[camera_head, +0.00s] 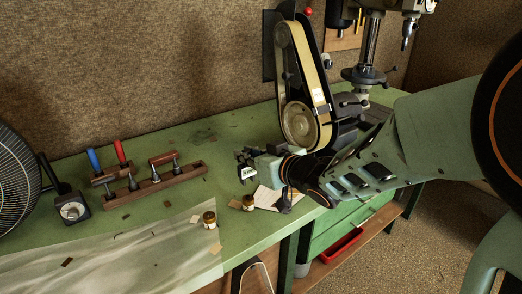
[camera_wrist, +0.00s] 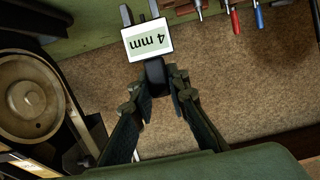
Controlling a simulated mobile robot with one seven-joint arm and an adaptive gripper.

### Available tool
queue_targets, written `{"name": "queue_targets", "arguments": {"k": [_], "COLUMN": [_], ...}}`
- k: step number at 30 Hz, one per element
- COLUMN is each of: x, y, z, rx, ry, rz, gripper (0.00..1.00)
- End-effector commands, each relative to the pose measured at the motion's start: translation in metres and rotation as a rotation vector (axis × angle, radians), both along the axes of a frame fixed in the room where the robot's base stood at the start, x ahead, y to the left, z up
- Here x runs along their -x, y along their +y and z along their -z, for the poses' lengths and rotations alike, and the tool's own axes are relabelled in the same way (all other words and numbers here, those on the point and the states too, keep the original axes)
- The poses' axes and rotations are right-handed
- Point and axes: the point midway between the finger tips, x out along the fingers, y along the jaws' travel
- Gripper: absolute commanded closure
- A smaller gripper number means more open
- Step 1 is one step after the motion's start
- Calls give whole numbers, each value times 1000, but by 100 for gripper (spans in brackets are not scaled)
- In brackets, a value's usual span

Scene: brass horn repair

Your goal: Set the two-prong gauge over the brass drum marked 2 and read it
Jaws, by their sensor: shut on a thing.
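My gripper (camera_wrist: 160,88) is shut on the dark handle of the two-prong gauge (camera_wrist: 148,42). In the wrist view the gauge's white display reads "4 mm" upside down, and its two dark prongs point to the top edge. In the head view my gripper (camera_head: 264,162) holds the gauge (camera_head: 245,168) above the bench, near its front edge. Two small brass drums stand on the bench: one (camera_head: 209,220) at the front left, the other (camera_head: 248,203) just below the gauge in the picture. Their marks are too small to read. The gauge appears apart from both drums.
A belt sander (camera_head: 303,118) stands behind my gripper, beside a drill press (camera_head: 366,75). A wooden rack (camera_head: 157,187) with red- and blue-handled tools is at the left, near a dial instrument (camera_head: 72,209). A paper (camera_head: 267,197) and small tan cards lie near the drums.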

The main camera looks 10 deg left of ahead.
Motion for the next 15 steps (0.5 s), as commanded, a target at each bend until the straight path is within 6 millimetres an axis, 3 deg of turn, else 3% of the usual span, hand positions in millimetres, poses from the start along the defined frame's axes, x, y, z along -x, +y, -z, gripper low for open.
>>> {"name": "queue_targets", "arguments": {"k": [15], "x": [0], "y": [0], "z": [4], "rx": [0], "ry": [0], "rz": [-1], "gripper": [100]}}
